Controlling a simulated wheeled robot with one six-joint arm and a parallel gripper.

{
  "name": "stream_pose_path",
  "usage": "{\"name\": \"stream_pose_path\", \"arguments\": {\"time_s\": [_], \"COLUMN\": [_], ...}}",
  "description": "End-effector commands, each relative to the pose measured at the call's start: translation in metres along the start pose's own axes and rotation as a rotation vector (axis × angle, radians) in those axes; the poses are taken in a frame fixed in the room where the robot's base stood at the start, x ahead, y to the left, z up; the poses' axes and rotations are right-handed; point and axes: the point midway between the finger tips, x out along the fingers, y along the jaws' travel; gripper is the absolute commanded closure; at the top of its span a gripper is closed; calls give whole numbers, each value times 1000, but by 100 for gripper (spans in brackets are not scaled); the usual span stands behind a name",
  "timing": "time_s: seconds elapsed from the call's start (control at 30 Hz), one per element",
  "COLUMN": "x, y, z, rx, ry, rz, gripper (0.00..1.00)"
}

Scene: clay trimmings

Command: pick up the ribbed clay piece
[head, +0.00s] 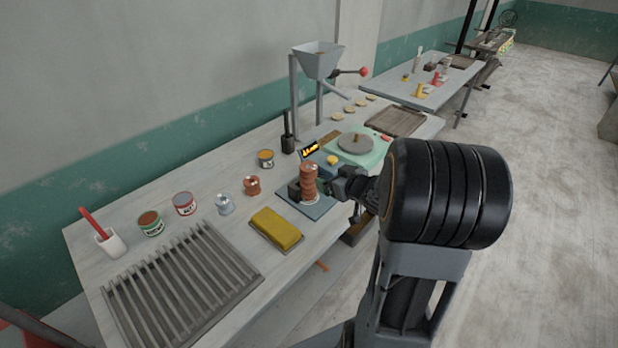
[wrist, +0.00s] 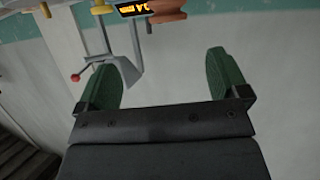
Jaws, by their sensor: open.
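The ribbed clay piece (head: 309,181) is a reddish-brown upright column with rings. In the head view it stands on a flat grey-blue plate (head: 318,208) near the bench's front edge. My gripper (head: 336,187) is just right of it in the head view; whether they touch is not clear. In the wrist view the green fingers of my gripper (wrist: 165,80) are wide apart with nothing between them. A terracotta-coloured form (wrist: 166,12) is cut off at the top of that view, beyond the fingers; I cannot tell for sure that it is the ribbed piece.
A dark block (head: 294,189) stands close left of the piece. A yellow block (head: 277,227), a small brown pot (head: 252,186) and a silver jar (head: 225,204) are nearby. A green machine with a round plate (head: 356,143) and a hopper (head: 318,60) stand behind.

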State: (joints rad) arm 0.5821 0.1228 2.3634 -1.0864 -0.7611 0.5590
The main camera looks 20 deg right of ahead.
Motion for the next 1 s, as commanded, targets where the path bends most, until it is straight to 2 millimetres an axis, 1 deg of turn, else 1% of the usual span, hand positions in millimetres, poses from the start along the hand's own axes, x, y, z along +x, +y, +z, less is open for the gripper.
{"name": "stream_pose_path", "arguments": {"time_s": [0.07,0.17,0.4,0.5,0.63,0.87,1.0], "x": [0,8,49,64,78,90,108], "y": [0,-3,-8,-8,-9,-10,-10], "z": [2,3,2,0,0,-2,-6], "rx": [17,27,30,30,30,30,29], "ry": [19,34,40,40,41,40,39], "rz": [-43,-79,-92,-90,-88,-88,-89], "gripper": [7,7,7,7,7,7,7]}}
